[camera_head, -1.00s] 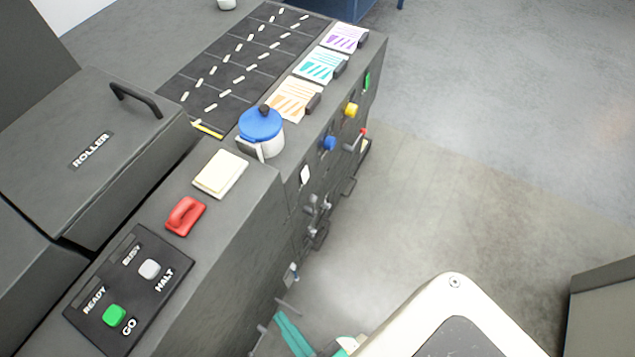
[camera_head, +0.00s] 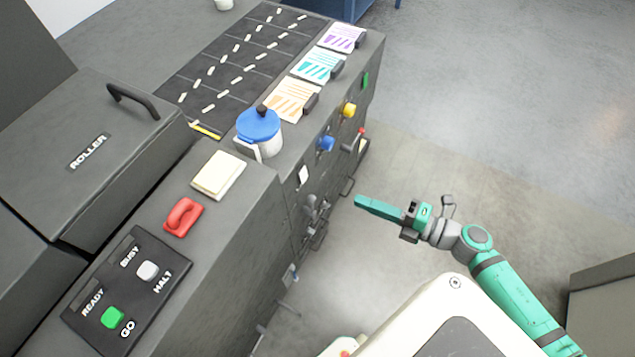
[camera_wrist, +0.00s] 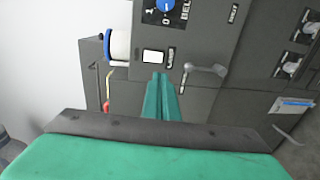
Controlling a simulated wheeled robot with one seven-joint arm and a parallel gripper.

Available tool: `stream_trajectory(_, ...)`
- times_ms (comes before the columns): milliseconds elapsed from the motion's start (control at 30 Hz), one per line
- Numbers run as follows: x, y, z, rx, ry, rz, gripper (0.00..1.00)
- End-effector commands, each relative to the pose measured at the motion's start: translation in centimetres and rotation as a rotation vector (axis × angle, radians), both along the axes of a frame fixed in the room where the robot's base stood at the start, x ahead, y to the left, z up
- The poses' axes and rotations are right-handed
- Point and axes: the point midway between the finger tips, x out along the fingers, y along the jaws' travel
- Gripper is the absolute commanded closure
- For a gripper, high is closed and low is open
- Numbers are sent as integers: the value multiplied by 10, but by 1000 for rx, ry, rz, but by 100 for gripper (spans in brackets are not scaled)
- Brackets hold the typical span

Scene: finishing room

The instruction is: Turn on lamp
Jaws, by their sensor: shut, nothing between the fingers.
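My gripper (camera_head: 358,202) is shut and empty, its long green fingers pointing left toward the front of the dark machine.
A blue knob (camera_head: 326,144), a yellow knob (camera_head: 349,110) and grey levers (camera_head: 312,207) stick out of the front face. A blue-lidded pot (camera_head: 258,133), red handle (camera_head: 183,216) and green button (camera_head: 112,317) are on top.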

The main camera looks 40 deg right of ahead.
Motion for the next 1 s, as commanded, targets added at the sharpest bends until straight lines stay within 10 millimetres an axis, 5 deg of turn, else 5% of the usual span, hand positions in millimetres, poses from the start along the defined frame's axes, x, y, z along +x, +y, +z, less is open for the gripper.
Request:
stream_trajectory(467, 10, 4, -1, 0, -1, 2, 100)
stream_trajectory(1000, 96, 41, -12, 1, -2, 3, 100)
